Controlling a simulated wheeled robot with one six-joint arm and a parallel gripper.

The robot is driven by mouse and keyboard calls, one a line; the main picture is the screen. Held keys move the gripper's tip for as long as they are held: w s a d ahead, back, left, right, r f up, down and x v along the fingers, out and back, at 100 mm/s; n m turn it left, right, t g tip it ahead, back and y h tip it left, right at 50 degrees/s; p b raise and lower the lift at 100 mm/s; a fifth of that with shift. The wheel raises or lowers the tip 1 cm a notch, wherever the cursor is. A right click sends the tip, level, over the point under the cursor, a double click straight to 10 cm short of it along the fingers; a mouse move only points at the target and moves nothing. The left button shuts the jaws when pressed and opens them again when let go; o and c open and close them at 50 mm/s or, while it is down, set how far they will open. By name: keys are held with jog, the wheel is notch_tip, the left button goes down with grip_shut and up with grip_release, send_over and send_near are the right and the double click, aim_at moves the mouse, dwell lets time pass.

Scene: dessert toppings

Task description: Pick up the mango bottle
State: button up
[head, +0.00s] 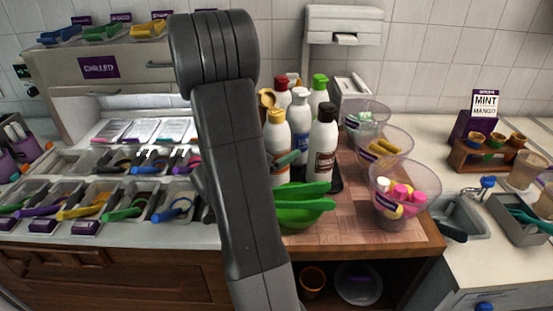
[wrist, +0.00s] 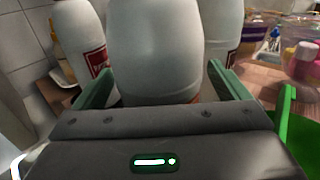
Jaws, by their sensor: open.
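A white bottle with a yellow cap (head: 277,140) stands at the front left of a bottle group in the head view; its label is too small to read, so I cannot confirm it is mango. In the wrist view a white bottle (wrist: 155,50) stands upright between the green fingers of my gripper (wrist: 164,88). The gripper is open, with one finger on each side of this bottle; contact cannot be told. In the head view a green finger shows just right of the yellow-capped bottle, and my arm hides its left side.
A black-capped bottle (head: 322,145), a white-capped bottle (head: 300,112) and a green-capped bottle (head: 318,95) stand close by. A green bowl (head: 300,217) with green handles is in front. Clear bowls (head: 398,215) line the right side of the wooden board. Topping trays fill the left counter.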

aim_at(270, 115)
jog(key=c, duration=1)
jog(key=shift+c, duration=0.2)
jog(key=shift+r, duration=0.15)
jog(key=shift+o, duration=0.7)
notch_tip(270, 115, up, 9)
jog(key=shift+r, duration=0.45)
jog(key=shift+c, duration=0.7)
